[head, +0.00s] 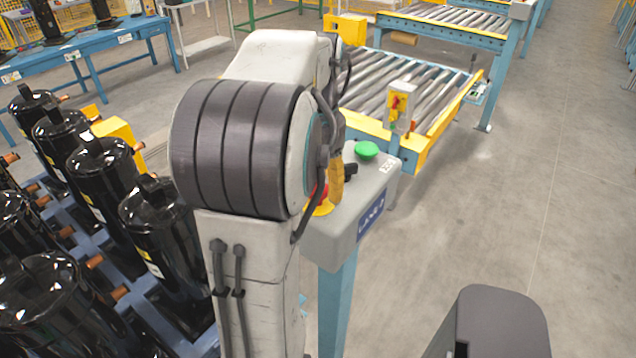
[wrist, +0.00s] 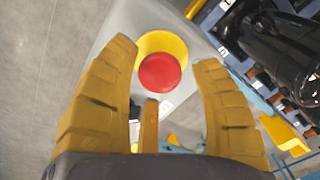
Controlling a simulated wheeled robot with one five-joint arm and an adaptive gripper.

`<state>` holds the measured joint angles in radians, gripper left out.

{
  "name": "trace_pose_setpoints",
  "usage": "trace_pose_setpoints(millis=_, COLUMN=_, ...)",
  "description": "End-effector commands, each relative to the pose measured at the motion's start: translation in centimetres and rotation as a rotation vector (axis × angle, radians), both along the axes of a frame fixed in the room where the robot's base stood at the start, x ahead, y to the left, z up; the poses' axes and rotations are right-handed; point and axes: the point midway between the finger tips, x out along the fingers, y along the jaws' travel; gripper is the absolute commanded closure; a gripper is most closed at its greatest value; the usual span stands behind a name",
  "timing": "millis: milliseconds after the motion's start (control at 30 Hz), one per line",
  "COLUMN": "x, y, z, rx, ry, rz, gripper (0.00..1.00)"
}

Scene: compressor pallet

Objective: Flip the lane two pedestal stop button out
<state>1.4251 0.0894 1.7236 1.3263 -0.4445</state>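The lane two pedestal (head: 350,226) is a grey box on a blue post, with a "LANE 2" label on its side. Its red stop button (head: 322,192) on a yellow base is mostly hidden behind my arm in the head view. In the wrist view the red stop button (wrist: 160,73) shows whole, on its yellow ring (wrist: 150,42). My gripper (wrist: 168,75) has its yellow fingers spread apart on either side of the button, with nothing between them. I cannot tell how close the fingertips are to it. In the head view my gripper (head: 338,180) is largely hidden by the arm.
A green button (head: 367,150) sits on the pedestal's far end. A roller conveyor (head: 410,95) with a yellow frame and a small yellow switch box (head: 401,101) stand beyond. Black compressors (head: 160,240) crowd a blue pallet at left.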

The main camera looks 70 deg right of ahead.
Motion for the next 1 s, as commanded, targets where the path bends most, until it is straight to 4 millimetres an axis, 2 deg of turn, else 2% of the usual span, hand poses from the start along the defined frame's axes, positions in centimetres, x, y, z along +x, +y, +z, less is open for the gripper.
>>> trace_pose_setpoints(millis=100, x=0.0, y=0.0, z=-0.1, rx=0.001, ry=0.000, rz=0.000, gripper=0.34)
trace_pose_setpoints(millis=467, x=0.0, y=-0.1, z=0.5, rx=0.000, ry=0.000, rz=0.000, gripper=0.34)
trace_pose_setpoints(millis=567, x=0.0, y=-0.1, z=1.6, rx=-0.002, ry=0.000, rz=0.000, gripper=0.34)
trace_pose_setpoints(millis=1000, x=0.0, y=-0.1, z=8.2, rx=-0.002, ry=0.000, rz=0.000, gripper=0.34)
